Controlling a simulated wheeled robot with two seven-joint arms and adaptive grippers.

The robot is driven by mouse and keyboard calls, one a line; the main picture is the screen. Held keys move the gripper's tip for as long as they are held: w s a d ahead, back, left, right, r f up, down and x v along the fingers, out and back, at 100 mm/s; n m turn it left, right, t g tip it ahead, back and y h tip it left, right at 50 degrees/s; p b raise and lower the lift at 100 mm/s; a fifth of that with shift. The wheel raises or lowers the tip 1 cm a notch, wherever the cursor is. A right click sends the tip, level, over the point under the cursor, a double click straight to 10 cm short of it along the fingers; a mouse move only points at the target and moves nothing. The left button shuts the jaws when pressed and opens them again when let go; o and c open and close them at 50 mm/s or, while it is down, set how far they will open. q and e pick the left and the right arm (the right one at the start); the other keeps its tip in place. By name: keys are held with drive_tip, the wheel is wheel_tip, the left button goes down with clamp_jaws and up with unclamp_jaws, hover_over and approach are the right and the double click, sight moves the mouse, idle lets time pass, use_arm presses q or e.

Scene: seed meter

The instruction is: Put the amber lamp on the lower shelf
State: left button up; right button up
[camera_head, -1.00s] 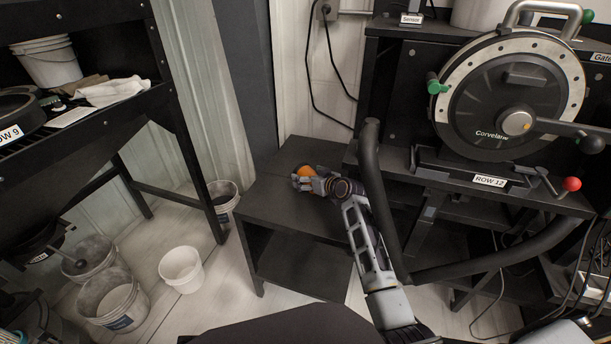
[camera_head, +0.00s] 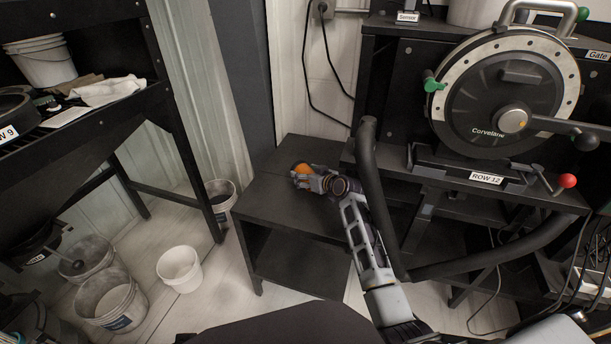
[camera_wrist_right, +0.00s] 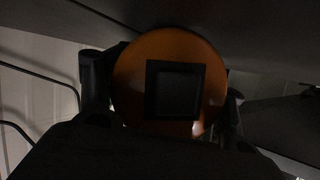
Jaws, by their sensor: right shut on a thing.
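The amber lamp (camera_head: 301,168) is a round orange piece held at the end of my right arm. My right gripper (camera_head: 308,181) is shut on it, over the back part of the small dark stand's top (camera_head: 265,200). I cannot tell whether the lamp touches that top. In the right wrist view the lamp (camera_wrist_right: 135,75) shows as an orange disc with a dark square block in its middle, between the gripper's fingers (camera_wrist_right: 165,100). The lower shelf (camera_head: 300,268) of the stand looks bare where it shows. My left gripper is not in view.
A thick black bent tube (camera_head: 368,165) stands close beside my right forearm. The round Corvelane machine (camera_head: 480,105) is on the rack at right. White buckets (camera_head: 179,268) stand on the floor left of the stand. A dark pillar (camera_head: 245,80) rises behind it.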

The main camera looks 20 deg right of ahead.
sight(307, 169)
wheel_tip(307, 169, up, 2)
drive_tip(key=shift+r+p, duration=0.1)
drive_tip(key=shift+p, duration=0.3)
drive_tip(key=shift+r+p, duration=0.3)
drive_tip(key=shift+r, duration=0.35)
drive_tip(key=shift+s+d, duration=0.25)
drive_tip(key=shift+s, duration=0.35)
drive_tip(key=s+d+p, duration=0.1)
drive_tip(key=s, duration=0.3)
drive_tip(key=s+d, duration=0.2)
drive_tip(key=s, duration=0.3)
drive_tip(key=s+d+p, duration=0.1)
drive_tip(key=s, duration=0.3)
drive_tip(key=shift+s+d+p, duration=0.15)
drive_tip(key=shift+d+p, duration=0.2)
drive_tip(key=shift+d, duration=0.05)
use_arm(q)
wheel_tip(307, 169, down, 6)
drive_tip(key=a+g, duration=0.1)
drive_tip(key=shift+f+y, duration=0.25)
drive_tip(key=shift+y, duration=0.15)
use_arm(e)
drive_tip(key=shift+s+d, duration=0.2)
drive_tip(key=shift+s, duration=0.4)
drive_tip(key=shift+s+d, duration=0.2)
drive_tip(key=shift+s, duration=0.4)
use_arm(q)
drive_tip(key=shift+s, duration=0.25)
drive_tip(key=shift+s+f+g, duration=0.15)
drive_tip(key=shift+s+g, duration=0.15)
